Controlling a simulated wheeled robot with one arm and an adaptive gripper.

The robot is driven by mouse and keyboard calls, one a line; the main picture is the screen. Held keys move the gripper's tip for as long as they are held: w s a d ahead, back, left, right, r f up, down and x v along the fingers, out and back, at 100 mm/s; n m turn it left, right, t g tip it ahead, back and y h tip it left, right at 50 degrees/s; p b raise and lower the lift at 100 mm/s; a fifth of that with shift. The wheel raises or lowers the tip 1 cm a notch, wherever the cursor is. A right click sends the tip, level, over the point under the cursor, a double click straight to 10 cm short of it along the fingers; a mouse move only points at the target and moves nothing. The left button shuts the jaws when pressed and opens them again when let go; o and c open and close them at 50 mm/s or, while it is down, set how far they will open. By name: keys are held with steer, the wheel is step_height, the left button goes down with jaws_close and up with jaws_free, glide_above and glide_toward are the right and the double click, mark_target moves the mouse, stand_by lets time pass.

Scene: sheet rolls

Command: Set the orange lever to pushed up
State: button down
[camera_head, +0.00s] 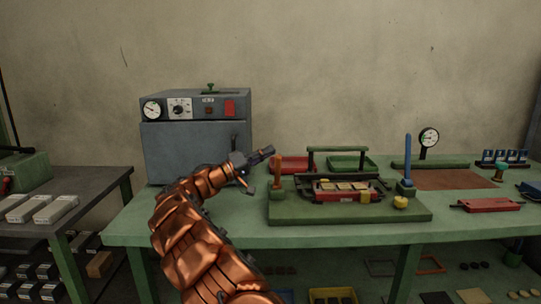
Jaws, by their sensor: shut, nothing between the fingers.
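The orange lever (277,174) stands at the left end of a green base plate (400,213) on the workbench. It looks roughly upright; any tilt toward or away from me is hard to tell. My gripper (269,152) is at the end of my copper-coloured arm, to the upper left of the lever in the picture. Its fingers are shut and empty, pointing right. The gripper appears close to the lever's top but apart from it; the depth between them is unclear.
A blue lever (408,158) stands at the plate's right end. Between the levers is a dark fixture holding a red tray (330,194), under a green bar (338,149). A grey oven (185,151) stands behind my arm. Red and green trays lie behind the fixture.

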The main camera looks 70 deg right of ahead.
steer(key=v, duration=1)
steer(key=shift+a+r, duration=0.1)
steer(key=s+a+n+t+y, duration=0.2)
steer(key=s+a+y, duration=0.3)
steer(key=s+a, duration=0.5)
steer(key=s+a+f+n+t+y, duration=0.35)
steer(key=a+f, duration=0.35)
steer(key=a, duration=0.8)
steer(key=s+a+f+n+t+y, duration=0.25)
steer(key=a+f+n+y, duration=0.35)
steer(key=a, duration=0.8)
steer(key=s+a+f+n+t+y, duration=0.25)
steer(key=a+f, duration=0.55)
steer(key=a, duration=0.7)
step_height(320, 180, up, 23)
steer(key=s+t+p, duration=0.1)
steer(key=p, duration=2.1)
steer(key=shift+a+r, duration=0.15)
steer(key=shift+a, duration=0.3)
